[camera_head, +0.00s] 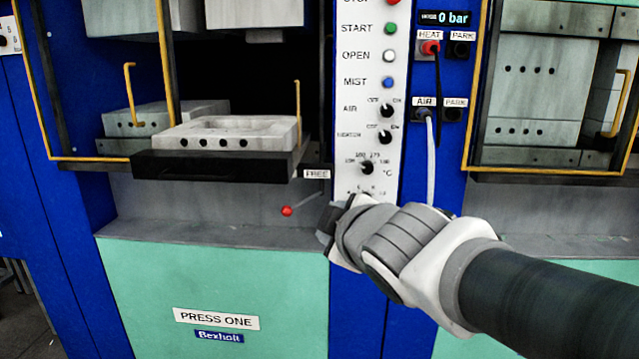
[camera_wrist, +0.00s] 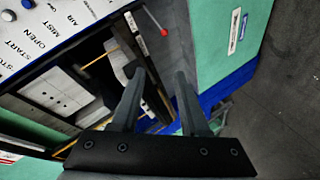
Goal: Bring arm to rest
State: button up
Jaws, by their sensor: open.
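My gripper (camera_wrist: 158,95) shows in the wrist view with its two dark fingers apart and nothing between them. In the head view my arm reaches in from the lower right, and my gripper (camera_head: 328,222) is in front of the press just below the control panel. The red-tipped lever (camera_head: 287,211) is a little to the left of my gripper, apart from it; its red knob also shows in the wrist view (camera_wrist: 164,32). My fingertips are partly hidden by the wrist in the head view.
Press one (camera_head: 215,290) has its lower mould (camera_head: 228,132) on a black tray (camera_head: 210,165) that juts out. The control panel (camera_head: 372,90) has buttons and knobs. Cables hang from the HEAT (camera_head: 430,48) and AIR (camera_head: 424,114) sockets. A second press (camera_head: 540,90) stands right.

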jog(key=s+d+f+m+g+h, duration=0.4)
jog(key=s+d+f+m, duration=0.35)
jog(key=d+m, duration=0.3)
jog(key=s+d+f+m+g+p, duration=0.15)
jog(key=s+f+m+g, duration=0.3)
jog(key=s, duration=0.55)
notch_tip(320, 180, up, 17)
jog(key=p, duration=1.5)
jog(key=shift+w+d+f+t, duration=0.15)
jog(key=shift+d+f+t, duration=0.05)
jog(key=shift+d+t, duration=0.2)
jog(key=shift+a, duration=0.25)
